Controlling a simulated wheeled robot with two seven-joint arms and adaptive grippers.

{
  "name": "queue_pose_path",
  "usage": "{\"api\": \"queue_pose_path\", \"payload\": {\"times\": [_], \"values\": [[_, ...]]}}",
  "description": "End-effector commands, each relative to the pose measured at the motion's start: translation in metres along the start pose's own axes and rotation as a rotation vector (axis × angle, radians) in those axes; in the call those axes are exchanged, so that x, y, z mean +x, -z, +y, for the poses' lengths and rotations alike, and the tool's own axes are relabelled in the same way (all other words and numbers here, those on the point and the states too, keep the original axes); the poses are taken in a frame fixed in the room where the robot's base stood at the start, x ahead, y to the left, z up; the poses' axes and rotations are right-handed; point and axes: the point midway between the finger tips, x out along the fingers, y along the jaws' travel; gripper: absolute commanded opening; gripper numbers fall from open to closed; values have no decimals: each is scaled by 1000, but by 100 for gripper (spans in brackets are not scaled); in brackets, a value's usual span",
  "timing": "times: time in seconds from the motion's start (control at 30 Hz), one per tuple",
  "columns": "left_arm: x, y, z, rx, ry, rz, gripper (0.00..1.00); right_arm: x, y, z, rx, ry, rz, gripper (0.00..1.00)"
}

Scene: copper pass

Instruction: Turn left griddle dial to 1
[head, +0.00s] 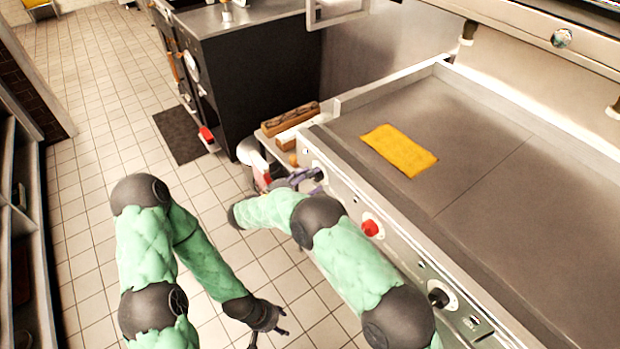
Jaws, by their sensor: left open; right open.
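The griddle (490,185) is a flat grey plate with a steel front panel running diagonally at the right. At the far left end of that panel, the left dial (318,174) is a dark knob, partly covered by my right gripper (298,179). My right gripper is open, with its fingers at or very close to the dial; I cannot tell if they touch it. The dial's marks and pointer are too small to read. A black dial (438,296) sits farther right on the panel. My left gripper (270,335) is open and empty over the floor.
A red knob (370,228) sits on the panel between the two dials. A yellow cloth (400,150) lies on the griddle. A wooden box (290,118) stands past the griddle's left end. The tiled floor (90,200) is clear at left, with shelving at the far left.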

Motion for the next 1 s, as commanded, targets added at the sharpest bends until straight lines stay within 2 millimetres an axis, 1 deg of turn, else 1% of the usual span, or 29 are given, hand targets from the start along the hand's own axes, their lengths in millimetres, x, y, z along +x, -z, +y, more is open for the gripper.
{"api": "queue_pose_path", "payload": {"times": [0.07,0.17,0.4,0.5,0.6,0.73,1.0], "values": [[0,0,0,0,0,0,52,-2,0,0,0,-1,0,67],[0,0,0,0,0,0,52,-11,0,0,0,-2,1,67],[0,0,0,0,0,0,52,-48,1,0,0,-3,2,67],[0,0,0,0,0,0,52,-61,0,0,0,-2,1,67],[0,0,0,0,0,0,52,-70,0,0,1,-1,1,67],[0,0,0,0,0,0,52,-75,0,0,0,0,0,67],[0,0,0,0,0,0,52,-75,0,0,0,0,0,67]]}}
